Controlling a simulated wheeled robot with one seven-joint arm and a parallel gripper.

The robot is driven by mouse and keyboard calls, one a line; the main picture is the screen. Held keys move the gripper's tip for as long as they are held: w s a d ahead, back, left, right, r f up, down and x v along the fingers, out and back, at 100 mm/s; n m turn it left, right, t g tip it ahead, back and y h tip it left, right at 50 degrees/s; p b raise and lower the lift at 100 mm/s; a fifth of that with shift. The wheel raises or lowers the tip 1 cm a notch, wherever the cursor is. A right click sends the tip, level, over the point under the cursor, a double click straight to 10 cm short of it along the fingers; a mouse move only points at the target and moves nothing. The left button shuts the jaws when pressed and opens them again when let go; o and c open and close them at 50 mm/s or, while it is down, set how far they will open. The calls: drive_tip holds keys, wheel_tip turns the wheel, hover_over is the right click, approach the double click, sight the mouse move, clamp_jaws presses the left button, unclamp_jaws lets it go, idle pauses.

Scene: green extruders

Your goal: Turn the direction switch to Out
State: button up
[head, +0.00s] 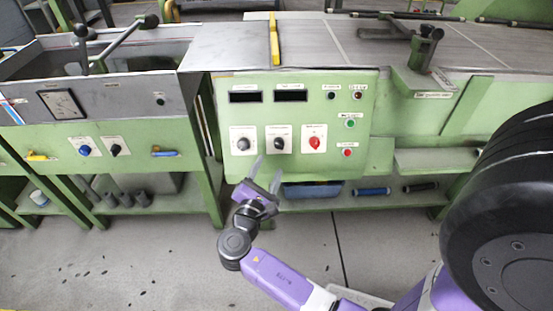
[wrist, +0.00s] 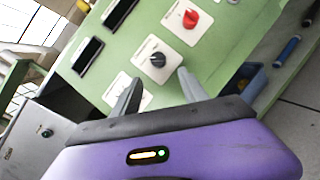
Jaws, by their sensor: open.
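The green control panel (head: 215,95) carries a row of three knobs on white plates. The labels are too small to read, so I cannot tell which is the direction switch. My gripper (head: 266,174) is open and empty in front of the panel, below the left and middle knobs. In the wrist view, the middle black knob (wrist: 157,59) appears just beyond the gap between my fingertips (wrist: 155,80), apart from them. The left knob's plate is partly hidden by a finger.
Two dark displays (head: 260,97) sit above the knobs. Green and red buttons (head: 350,124) are at the panel's right. A blue bin (head: 312,190) and blue rollers (head: 371,191) lie on the shelf below. The grey floor (head: 150,260) in front is mostly clear.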

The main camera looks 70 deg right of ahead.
sight(278, 146)
drive_tip(key=d, duration=0.8)
drive_tip(key=shift+w+d+r+b, duration=0.15)
drive_tip(key=shift+r+b, duration=0.15)
clamp_jaws()
